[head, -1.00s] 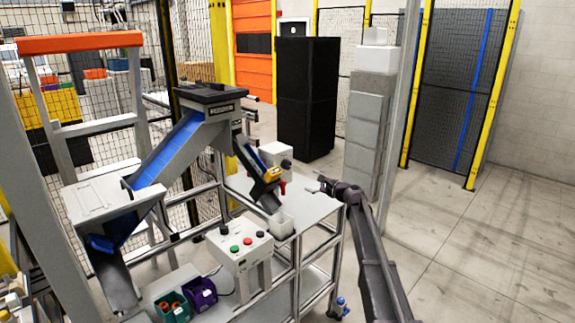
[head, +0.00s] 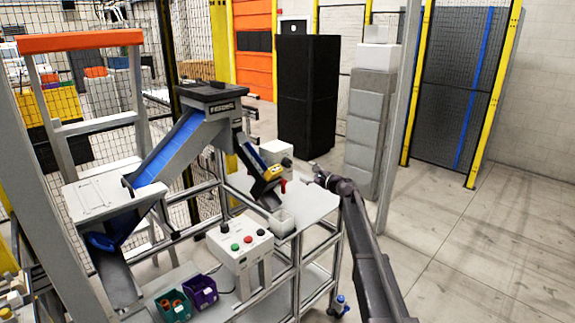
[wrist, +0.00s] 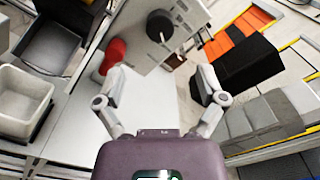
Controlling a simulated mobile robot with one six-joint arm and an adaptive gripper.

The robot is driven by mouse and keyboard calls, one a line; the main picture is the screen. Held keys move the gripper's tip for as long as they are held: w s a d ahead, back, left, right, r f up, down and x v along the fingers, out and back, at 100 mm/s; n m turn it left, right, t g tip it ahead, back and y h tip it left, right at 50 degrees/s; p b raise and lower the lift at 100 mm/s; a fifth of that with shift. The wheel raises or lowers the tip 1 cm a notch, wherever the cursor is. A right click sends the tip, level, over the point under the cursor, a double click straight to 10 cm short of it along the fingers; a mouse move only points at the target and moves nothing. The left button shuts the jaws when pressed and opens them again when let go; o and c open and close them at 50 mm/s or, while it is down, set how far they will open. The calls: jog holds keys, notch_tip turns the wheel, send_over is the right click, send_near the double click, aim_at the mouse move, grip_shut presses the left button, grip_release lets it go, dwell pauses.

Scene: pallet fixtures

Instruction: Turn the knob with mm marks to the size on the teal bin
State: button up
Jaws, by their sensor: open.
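The teal bin (head: 172,307) stands on the lower shelf at the bottom left, beside a purple bin; no size on it is readable. A white box (head: 276,152) on the table has a black knob (head: 286,162) on its side. In the wrist view that black knob (wrist: 160,26) sits on a pale panel with small marks, too small to read. My gripper (head: 316,175) is open and empty, right of this box. In the wrist view my gripper (wrist: 160,80) has its fingers spread, with the knob ahead and apart from them.
A red part (wrist: 115,53) is left of the knob panel, near my left finger. A control box (head: 240,243) with coloured buttons and another black knob stands at the table's front. A pale small container (head: 281,222) sits under the chute. The purple bin (head: 202,291) is beside the teal one.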

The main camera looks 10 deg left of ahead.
aim_at(289, 164)
jog(key=x, duration=1.1)
jog(key=c, duration=1.1)
